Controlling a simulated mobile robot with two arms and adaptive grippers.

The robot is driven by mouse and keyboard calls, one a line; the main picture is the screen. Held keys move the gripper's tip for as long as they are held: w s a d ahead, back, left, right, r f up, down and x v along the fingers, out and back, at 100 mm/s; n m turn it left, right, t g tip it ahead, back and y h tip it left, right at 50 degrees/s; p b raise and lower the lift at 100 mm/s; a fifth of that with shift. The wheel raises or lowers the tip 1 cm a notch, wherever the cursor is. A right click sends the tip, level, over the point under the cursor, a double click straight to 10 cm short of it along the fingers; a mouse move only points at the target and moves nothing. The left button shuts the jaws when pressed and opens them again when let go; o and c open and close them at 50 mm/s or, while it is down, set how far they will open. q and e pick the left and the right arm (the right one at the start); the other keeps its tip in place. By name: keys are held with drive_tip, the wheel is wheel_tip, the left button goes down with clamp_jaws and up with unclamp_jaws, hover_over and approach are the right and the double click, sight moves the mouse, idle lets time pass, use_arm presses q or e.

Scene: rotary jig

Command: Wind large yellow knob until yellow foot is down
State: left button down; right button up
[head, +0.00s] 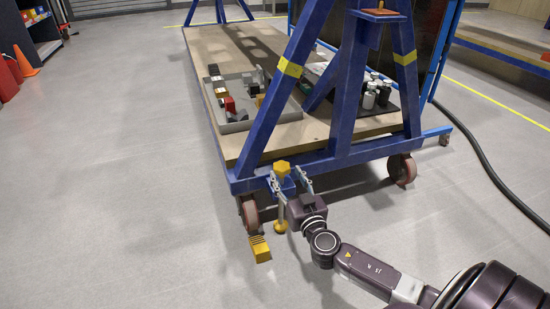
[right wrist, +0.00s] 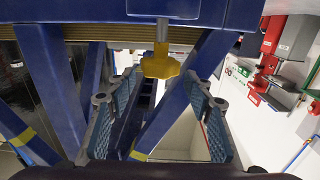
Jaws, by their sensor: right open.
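The large yellow knob (head: 282,168) sits at the front left corner of the blue wheeled jig frame (head: 300,170). Below it, the yellow foot (head: 281,227) hangs on a pale upright stem; I cannot tell whether it touches the floor. My right gripper (head: 287,178) is open at the knob, with one finger on each side of it in the picture. In the right wrist view the lobed knob (right wrist: 159,66) shows at the top, between the spread fingers (right wrist: 163,82), with visible gaps on both sides. My left gripper is not in view.
A caster (head: 249,214) with a yellow pedal (head: 260,249) stands left of the foot; another caster (head: 402,170) stands at right. A grey tray (head: 285,117) of parts lies on the wooden deck (head: 205,50). A black cable (head: 490,170) crosses the floor at right.

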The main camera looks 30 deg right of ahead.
sight(278, 162)
drive_tip(key=b+x, duration=0.2)
drive_tip(key=x, duration=0.8)
drive_tip(key=shift+w+d+b, duration=0.1)
drive_tip(key=shift+w+b, duration=0.15)
drive_tip(key=shift+b, duration=0.15)
drive_tip(key=c, duration=0.9)
drive_tip(key=shift+f, duration=0.1)
drive_tip(key=shift+c, duration=1.2)
drive_tip(key=shift+c, duration=0.4)
